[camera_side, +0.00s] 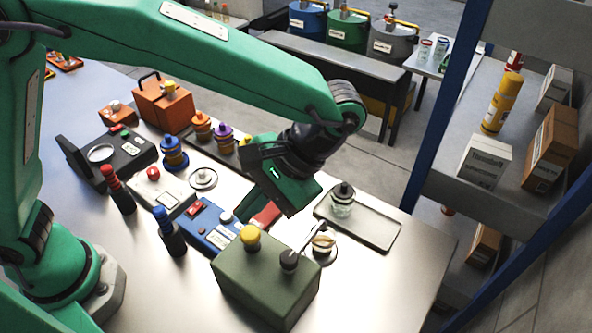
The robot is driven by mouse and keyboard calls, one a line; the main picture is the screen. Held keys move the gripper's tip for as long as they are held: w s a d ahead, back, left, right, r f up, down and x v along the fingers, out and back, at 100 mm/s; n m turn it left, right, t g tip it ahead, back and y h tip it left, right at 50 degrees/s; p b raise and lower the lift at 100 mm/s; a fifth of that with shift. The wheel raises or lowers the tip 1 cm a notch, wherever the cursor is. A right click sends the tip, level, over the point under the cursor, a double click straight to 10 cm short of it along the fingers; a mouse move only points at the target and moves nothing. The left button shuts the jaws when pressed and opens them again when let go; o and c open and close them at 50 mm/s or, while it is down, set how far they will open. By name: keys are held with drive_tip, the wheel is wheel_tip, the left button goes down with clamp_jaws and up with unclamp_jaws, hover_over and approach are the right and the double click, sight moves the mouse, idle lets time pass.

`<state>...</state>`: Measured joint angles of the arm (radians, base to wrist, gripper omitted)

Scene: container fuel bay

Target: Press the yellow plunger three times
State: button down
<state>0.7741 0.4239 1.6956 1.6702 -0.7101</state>
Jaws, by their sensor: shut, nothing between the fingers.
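The yellow plunger (250,238) stands up from the top of a dark green box (262,282) at the front of the table. A dark knob (289,260) sits on the same box, to the plunger's right. My gripper (289,213) hangs above and behind the box, up and to the right of the plunger and apart from it in the picture. It is shut and empty. Its fingertips are hard to make out against its dark green body.
Left of the box lie a blue device (208,226), a blue-capped bottle (168,230) and a red-capped bottle (117,190). A tray (375,231) with a jar (343,200) is to the right. A red item (265,216) is partly hidden by my gripper. The front right tabletop is clear.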

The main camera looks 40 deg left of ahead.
sight(249, 232)
drive_tip(key=shift+f, duration=1.05)
drive_tip(key=shift+w+f, duration=0.1)
drive_tip(key=shift+f, duration=1.65)
idle(3.6)
drive_tip(key=shift+r, duration=0.15)
drive_tip(key=shift+a+r, duration=0.1)
drive_tip(key=shift+r, duration=1.5)
